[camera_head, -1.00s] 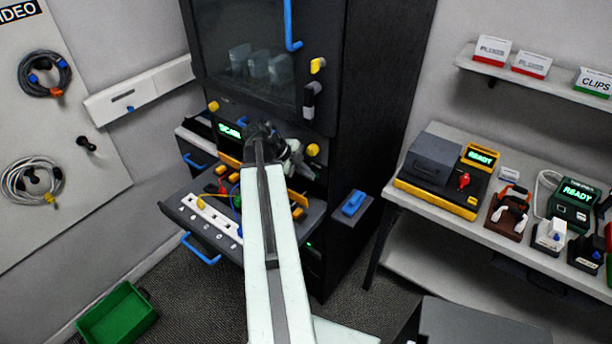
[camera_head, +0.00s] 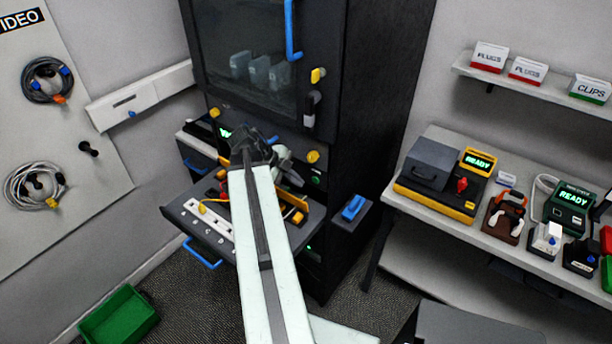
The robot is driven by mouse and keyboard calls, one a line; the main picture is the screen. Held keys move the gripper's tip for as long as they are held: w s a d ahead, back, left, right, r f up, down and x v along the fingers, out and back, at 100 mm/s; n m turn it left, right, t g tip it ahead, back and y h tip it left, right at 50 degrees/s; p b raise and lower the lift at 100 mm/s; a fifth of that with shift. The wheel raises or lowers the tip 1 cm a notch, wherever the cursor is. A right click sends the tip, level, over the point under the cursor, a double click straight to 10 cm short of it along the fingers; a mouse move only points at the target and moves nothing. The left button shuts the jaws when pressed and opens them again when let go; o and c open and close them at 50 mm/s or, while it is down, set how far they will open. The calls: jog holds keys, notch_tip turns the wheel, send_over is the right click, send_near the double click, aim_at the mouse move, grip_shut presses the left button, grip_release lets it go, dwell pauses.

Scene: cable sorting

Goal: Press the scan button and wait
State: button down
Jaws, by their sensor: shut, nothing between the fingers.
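My arm reaches up from the bottom of the view to the black cabinet (camera_head: 375,110). My gripper (camera_head: 288,172) is at the cabinet's front, just above the pulled-out drawer; it is shut and holds nothing. My wrist partly covers a small lit green display (camera_head: 225,132), of which only a first letter like "W" shows. I cannot make out the scan button for certain; my gripper and wrist hide part of the panel. A small green light (camera_head: 316,180) shows right of my gripper. Whether my fingertips touch the panel cannot be told.
The open drawer (camera_head: 185,212) holds a white strip and cables below my gripper. A yellow knob (camera_head: 313,156) and a blue-handled block (camera_head: 354,207) are close on the right. A side table (camera_head: 440,240) carries devices reading "READY". A green bin (camera_head: 118,318) stands on the floor.

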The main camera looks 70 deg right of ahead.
jog(key=p+v, duration=0.4)
jog(key=v, duration=0.3)
jog(key=w+a+f+n+t+h+b, duration=0.15)
jog(key=w+a+n, duration=0.25)
jog(key=w+a, duration=0.7)
jog(key=w+a+f+n+t+y+b, duration=0.1)
jog(key=w+a+f+n+t, duration=0.15)
jog(key=w+a, duration=0.8)
jog(key=w+a+f+n+y, duration=0.1)
jog(key=w+a+n, duration=0.1)
jog(key=a+n, duration=0.8)
jog(key=w+a+f+n+t+y+b, duration=0.1)
jog(key=w+a+f+n+y, duration=0.1)
jog(key=a+n, duration=0.8)
jog(key=w+a+f+n+t+y, duration=0.1)
jog(key=w+a+n+y, duration=0.1)
jog(key=a+n, duration=0.7)
jog(key=shift+w+a+f+n+b, duration=0.3)
jog(key=shift+w+a+f+n, duration=0.15)
jog(key=shift+n, duration=0.6)
